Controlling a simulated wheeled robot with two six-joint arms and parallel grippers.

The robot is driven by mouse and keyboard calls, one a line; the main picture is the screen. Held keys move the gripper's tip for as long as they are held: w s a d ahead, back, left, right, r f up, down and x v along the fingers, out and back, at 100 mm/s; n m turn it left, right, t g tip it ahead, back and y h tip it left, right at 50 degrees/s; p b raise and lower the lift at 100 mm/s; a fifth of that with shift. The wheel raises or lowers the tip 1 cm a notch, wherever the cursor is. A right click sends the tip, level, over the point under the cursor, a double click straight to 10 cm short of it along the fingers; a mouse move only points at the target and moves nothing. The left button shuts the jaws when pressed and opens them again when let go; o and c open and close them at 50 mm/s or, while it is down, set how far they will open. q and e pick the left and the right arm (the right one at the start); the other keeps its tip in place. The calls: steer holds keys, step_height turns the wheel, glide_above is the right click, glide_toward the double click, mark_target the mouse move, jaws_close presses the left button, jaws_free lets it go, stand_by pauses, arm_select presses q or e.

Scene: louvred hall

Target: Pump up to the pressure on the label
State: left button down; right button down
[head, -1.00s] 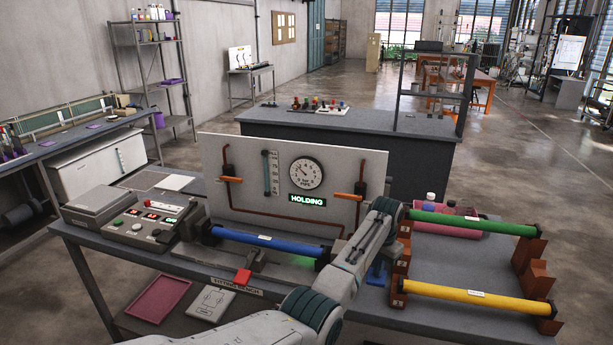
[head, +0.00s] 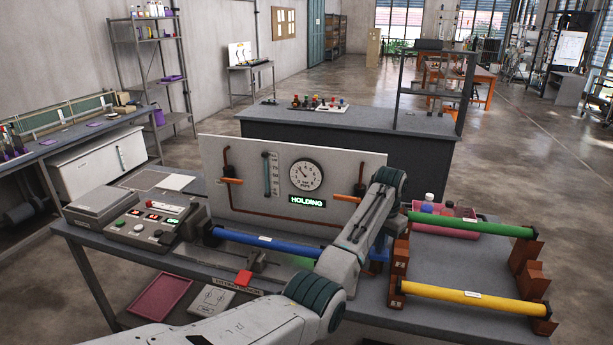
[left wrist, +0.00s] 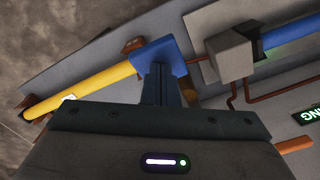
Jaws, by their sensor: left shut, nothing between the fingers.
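The pressure gauge (head: 306,174) is a white dial on the upright board (head: 235,155); its exact reading is too small to tell. The display (head: 307,201) below it reads HOLDING. A blue pipe (head: 262,240) lies in front of the board. It carries a small white label, too small to read. My left gripper (left wrist: 160,82) is shut and empty, its fingertips close to a blue block (left wrist: 158,58); I cannot tell whether they touch. In the head view my left forearm hides the gripper and part of the blue pipe. My right gripper is out of view.
A control box (head: 153,223) with lit readouts stands at the bench's left. A green pipe (head: 470,224) and a yellow pipe (head: 475,298) rest on brown racks at right.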

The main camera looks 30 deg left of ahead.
arm_select(q)
steer(key=shift+r, duration=0.1)
step_height(320, 180, up, 6)
stand_by(0.6)
stand_by(0.4)
